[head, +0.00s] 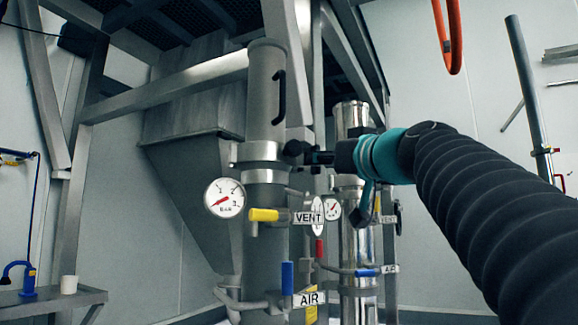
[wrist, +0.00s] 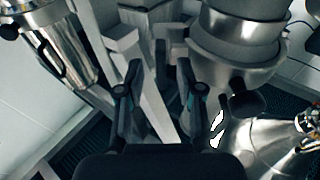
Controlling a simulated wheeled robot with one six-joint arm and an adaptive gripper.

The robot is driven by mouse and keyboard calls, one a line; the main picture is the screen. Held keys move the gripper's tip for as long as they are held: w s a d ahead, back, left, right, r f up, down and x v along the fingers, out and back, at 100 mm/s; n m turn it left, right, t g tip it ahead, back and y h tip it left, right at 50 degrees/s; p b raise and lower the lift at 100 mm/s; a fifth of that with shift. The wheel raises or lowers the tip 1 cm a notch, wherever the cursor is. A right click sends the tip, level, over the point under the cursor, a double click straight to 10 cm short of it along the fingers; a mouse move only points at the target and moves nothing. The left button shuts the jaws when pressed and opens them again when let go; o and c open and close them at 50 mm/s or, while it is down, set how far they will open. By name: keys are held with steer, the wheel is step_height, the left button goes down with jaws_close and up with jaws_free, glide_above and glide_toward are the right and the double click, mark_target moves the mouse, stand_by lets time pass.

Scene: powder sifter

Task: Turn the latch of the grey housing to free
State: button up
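The grey housing (head: 265,105) is an upright cylinder left of centre in the head view, with a black bar handle (head: 279,96) and a metal clamp band (head: 262,152) below it. A dark knob (head: 294,148) shows at the band's right side; I cannot tell clearly whether it is the latch. My gripper (head: 318,157) is just right of it, partly merged with dark parts behind. In the wrist view my gripper (wrist: 159,72) has its two fingers apart with nothing held. The housing (wrist: 240,35) is to their right, with a black knob (wrist: 248,103) outside the fingers.
A polished steel cylinder (head: 352,115) stands behind my gripper. Below the band are a pressure gauge (head: 224,198), a yellow VENT lever (head: 264,215) and a blue AIR lever (head: 287,278). Steel beams (head: 165,88) frame the left. An orange hose (head: 454,40) hangs at upper right.

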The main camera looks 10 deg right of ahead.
steer(key=v, duration=0.7)
steer(key=shift+s, duration=0.1)
stand_by(0.5)
steer(key=w+d+f+m+g+h+p, duration=0.1)
steer(key=d+f+m+g+h, duration=0.2)
steer(key=f, duration=1.1)
steer(key=d+f+m+g+h+p, duration=0.15)
steer(key=f+m+g, duration=0.3)
steer(key=f, duration=0.95)
steer(key=s+a+f+n+g+h+p, duration=0.1)
steer(key=s+a+f+g+p, duration=0.2)
steer(key=s+f, duration=0.5)
steer(key=s+a+f+n+g+h+p, duration=0.1)
steer(key=s+a+f+n+g+p, duration=0.1)
steer(key=s+f, duration=0.6)
step_height(320, 180, down, 3)
steer(key=a+g+p, duration=0.1)
steer(key=a+p, duration=0.1)
steer(key=p, duration=0.1)
